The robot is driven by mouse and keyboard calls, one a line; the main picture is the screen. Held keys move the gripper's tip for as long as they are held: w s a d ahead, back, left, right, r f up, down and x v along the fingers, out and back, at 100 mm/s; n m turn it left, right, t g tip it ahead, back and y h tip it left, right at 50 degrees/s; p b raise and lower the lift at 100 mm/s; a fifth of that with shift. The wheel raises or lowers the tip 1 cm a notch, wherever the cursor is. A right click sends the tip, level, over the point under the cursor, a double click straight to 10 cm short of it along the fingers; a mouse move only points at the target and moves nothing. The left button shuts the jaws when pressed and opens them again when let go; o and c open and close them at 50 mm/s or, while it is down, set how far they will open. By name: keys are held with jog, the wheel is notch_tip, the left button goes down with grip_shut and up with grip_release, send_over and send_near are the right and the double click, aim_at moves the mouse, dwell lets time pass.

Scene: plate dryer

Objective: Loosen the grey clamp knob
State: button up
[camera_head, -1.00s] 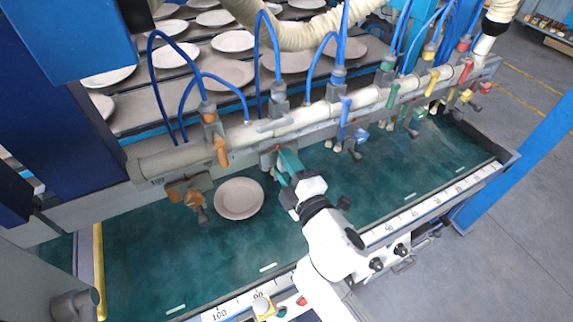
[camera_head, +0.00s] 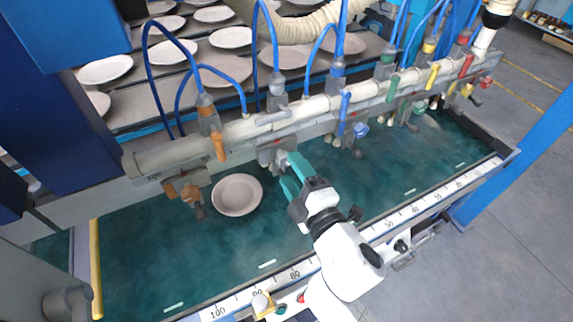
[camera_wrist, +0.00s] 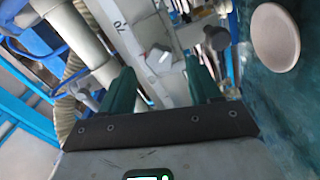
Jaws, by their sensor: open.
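The grey clamp (camera_head: 270,155) hangs under the white rail, between the orange and the blue stations. Its knob is not clearly visible in the head view, where my teal fingers come close in front of it. My gripper (camera_head: 291,177) is open and empty, its two fingers spread just below and to the right of the clamp. In the wrist view my gripper (camera_wrist: 162,88) shows open fingers, with pale grey clamp metal (camera_wrist: 160,60) beyond and between them. I cannot tell the knob's outline there, nor whether a finger touches it.
The rail (camera_head: 300,107) carries several coloured handles and blue hoses. An orange clamp (camera_head: 187,190) hangs at left and a blue one (camera_head: 360,130) at right. A pale plate (camera_head: 237,195) lies on the green bed (camera_head: 150,255). A ruler edge (camera_head: 250,297) runs along the front.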

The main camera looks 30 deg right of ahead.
jog(key=s+b, duration=0.1)
jog(key=s, duration=0.5)
jog(key=shift+s+b, duration=0.3)
jog(key=shift+b, duration=0.1)
jog(key=shift+d, duration=0.1)
jog(key=s+d+f+m+g+h, duration=0.4)
jog(key=d+f+m+g, duration=0.3)
jog(key=d+f+m, duration=0.35)
jog(key=s+a+f+m+g+y, duration=0.1)
jog(key=s+f+m+g+y, duration=0.1)
jog(key=s+f+g, duration=0.3)
jog(key=s+a+f+m+g+y, duration=0.1)
jog(key=s+f+m+g, duration=0.2)
jog(key=s, duration=0.7)
notch_tip(320, 180, down, 3)
jog(key=shift+s+a+r+g+y, duration=0.15)
jog(key=shift+a+g+y, duration=0.2)
jog(key=shift+g, duration=0.65)
